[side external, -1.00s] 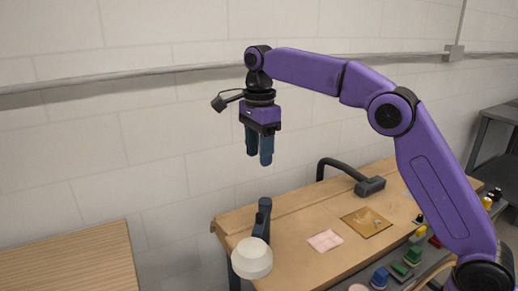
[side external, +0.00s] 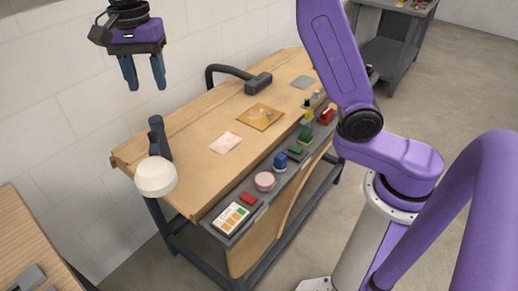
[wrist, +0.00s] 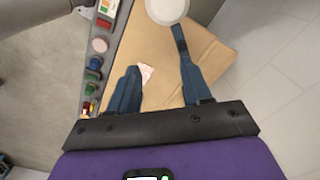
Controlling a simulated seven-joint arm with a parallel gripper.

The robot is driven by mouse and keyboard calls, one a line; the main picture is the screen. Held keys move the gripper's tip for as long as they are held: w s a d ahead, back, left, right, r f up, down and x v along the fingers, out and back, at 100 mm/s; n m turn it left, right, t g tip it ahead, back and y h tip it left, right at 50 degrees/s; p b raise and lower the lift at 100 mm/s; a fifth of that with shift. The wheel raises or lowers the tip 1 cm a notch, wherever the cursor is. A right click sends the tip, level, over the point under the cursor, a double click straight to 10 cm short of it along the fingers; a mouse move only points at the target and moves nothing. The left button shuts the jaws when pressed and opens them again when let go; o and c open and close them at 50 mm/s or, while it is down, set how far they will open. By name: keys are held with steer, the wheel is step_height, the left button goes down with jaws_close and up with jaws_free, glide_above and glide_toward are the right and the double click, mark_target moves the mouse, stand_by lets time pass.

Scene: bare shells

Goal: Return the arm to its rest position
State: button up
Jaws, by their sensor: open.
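My gripper (side external: 144,74) is purple and black with two blue fingers pointing down. It is high above the left end of the workbench (side external: 185,130), in front of the wall. The fingers are spread apart with nothing between them; they also show apart in the wrist view (wrist: 158,80).
On the bench are a pink sheet (side external: 225,143), a tan square plate (side external: 260,117) and a dark hooked tool (side external: 258,84). A grey front shelf (side external: 250,214) holds several coloured pieces. A second wooden table (side external: 30,240) is at lower left. Space around the gripper is free.

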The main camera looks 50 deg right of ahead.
steer(key=s+d+f+n, duration=0.3)
steer(key=s+d+n, duration=0.3)
steer(key=s, duration=0.4)
steer(key=s+d+f+n, duration=0.4)
steer(key=s+d+n, duration=0.1)
steer(key=s+n, duration=0.4)
steer(key=s+d+f+n, duration=0.4)
steer(key=s+d+n, duration=0.2)
steer(key=s, duration=0.7)
steer(key=shift+s+d+f+n, duration=0.25)
steer(key=shift+d+n, duration=0.1)
steer(key=shift+n, duration=0.65)
steer(key=shift+w, duration=0.1)
